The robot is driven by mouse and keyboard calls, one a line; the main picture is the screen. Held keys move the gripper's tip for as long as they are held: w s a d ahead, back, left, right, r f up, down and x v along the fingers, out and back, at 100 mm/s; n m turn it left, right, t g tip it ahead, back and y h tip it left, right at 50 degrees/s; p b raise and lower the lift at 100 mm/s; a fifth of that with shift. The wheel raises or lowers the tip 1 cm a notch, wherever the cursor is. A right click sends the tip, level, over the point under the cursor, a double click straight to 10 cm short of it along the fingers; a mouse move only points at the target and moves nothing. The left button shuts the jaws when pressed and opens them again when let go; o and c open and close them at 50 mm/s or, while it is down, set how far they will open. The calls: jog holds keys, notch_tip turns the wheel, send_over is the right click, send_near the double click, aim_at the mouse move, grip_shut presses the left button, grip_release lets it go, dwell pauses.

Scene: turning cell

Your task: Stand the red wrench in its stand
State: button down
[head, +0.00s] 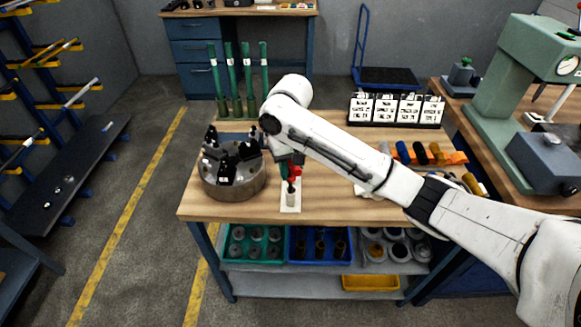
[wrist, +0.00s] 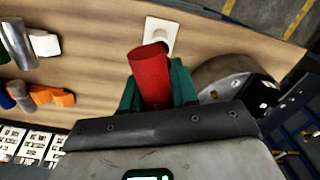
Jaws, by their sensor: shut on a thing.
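The red wrench shows as a red cylinder (wrist: 150,75) in the wrist view, between the green fingers of my gripper (wrist: 155,93), which is shut on it. In the head view a small red part of the wrench (head: 295,171) shows at my gripper (head: 287,167), with a dark part below it. The stand is a pale square plate (head: 290,208) on the wooden bench, directly below my gripper. Its plate also shows in the wrist view (wrist: 161,32), just beyond the red end. I cannot tell whether the wrench's lower end touches the stand.
A round chuck with black jaws (head: 232,172) stands close left of the stand. An orange rack with coloured cylinders (head: 455,157) and a row of white cards (head: 397,109) stand to the right. The bench (head: 335,208) is clear right of the stand.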

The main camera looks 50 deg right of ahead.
jog(key=shift+f+b, duration=0.35)
jog(key=shift+f, duration=0.95)
jog(key=c, duration=0.8)
grip_release()
notch_tip(320, 180, up, 11)
jog(key=shift+f+p, duration=0.15)
jog(key=shift+p, duration=1)
